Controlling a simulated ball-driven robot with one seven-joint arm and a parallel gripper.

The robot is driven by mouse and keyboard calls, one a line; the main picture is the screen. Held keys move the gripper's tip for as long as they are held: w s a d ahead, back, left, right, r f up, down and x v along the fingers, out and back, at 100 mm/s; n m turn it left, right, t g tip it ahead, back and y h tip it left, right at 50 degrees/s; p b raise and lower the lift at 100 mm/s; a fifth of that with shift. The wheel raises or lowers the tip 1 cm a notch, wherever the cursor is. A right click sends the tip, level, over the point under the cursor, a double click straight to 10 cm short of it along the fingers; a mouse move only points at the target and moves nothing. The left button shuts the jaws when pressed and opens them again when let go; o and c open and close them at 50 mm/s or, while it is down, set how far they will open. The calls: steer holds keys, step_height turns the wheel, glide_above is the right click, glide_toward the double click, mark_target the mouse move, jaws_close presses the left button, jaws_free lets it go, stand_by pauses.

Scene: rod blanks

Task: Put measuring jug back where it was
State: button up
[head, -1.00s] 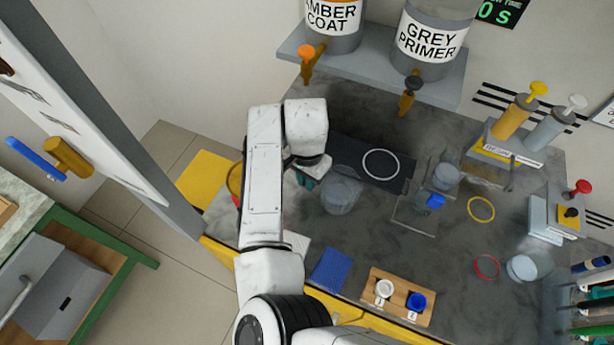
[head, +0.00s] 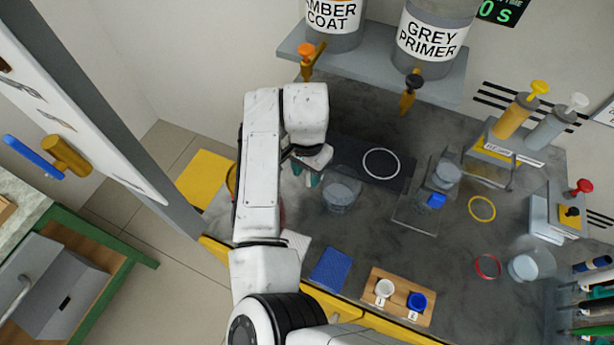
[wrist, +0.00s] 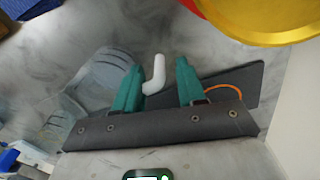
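A clear vessel, which looks like the measuring jug (head: 342,194), stands on the grey worktop just right of my gripper (head: 307,178) in the head view. In the wrist view the clear jug (wrist: 104,72) shows left of the fingers. My gripper (wrist: 157,88) has two teal fingers spread apart. A white bent piece (wrist: 155,73), perhaps the jug's handle, lies between them with a gap on each side. Its join to the jug is not clear. My arm hides part of the worktop on the left.
A dark mat (head: 402,178) with a white ring (head: 381,149) lies behind the jug. A clear stand (head: 410,212) with a blue part (head: 436,201) is to its right. Yellow (head: 481,221) and red (head: 487,255) rings, another clear vessel (head: 523,267) and a wooden cup holder (head: 376,300) lie around.

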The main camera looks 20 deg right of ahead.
step_height(320, 180, up, 9)
steer(key=shift+b, duration=0.5)
